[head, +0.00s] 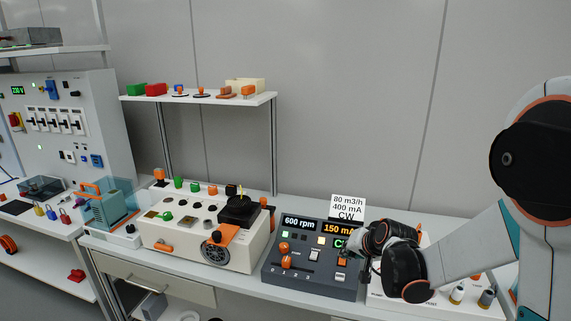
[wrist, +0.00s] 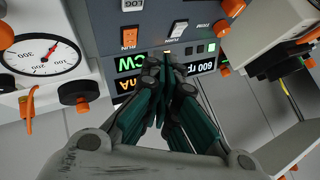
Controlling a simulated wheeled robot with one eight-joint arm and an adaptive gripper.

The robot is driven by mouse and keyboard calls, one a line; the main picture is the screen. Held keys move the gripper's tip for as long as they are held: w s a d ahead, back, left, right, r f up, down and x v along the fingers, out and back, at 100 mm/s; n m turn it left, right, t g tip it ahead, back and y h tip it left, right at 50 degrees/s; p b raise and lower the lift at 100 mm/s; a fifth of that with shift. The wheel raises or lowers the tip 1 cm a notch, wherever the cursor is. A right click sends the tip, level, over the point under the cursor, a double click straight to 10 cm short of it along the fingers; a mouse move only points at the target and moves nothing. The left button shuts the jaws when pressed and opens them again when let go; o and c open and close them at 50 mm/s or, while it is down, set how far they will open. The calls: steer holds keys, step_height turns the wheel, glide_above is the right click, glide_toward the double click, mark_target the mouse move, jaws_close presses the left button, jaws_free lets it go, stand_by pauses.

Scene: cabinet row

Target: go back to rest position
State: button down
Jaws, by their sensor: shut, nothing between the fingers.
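My gripper (head: 345,258) is at the right part of the dark control panel (head: 307,289) in the head view, with my arm coming in from the right. In the wrist view my gripper (wrist: 166,62) is shut and empty, its fingertips close together in front of the panel face (wrist: 150,12). The fingertips overlap a small lit button in that view, and I cannot tell whether they touch it. The panel's displays read 600 rpm and 150 mA, with green letters below partly hidden by my gripper in the head view.
A card (head: 347,206) reading 80 m3/h, 400 mA, CW stands behind the panel. A cream box with a black device (head: 240,208) stands to its left. A gauge unit (wrist: 42,55) sits beside the panel in the wrist view. A shelf (head: 199,98) holds small parts. The wall above the panel is clear.

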steer(key=s+a+r+n+g+h, duration=0.1)
steer(key=s+r+n, duration=0.1)
steer(key=s+r, duration=1.1)
steer(key=s+n+h, duration=0.1)
steer(key=s+n, duration=0.2)
steer(key=s, duration=1.6)
steer(key=shift+d+f+g+h, duration=0.2)
steer(key=shift+f+g+h, duration=0.1)
steer(key=shift+f, duration=0.15)
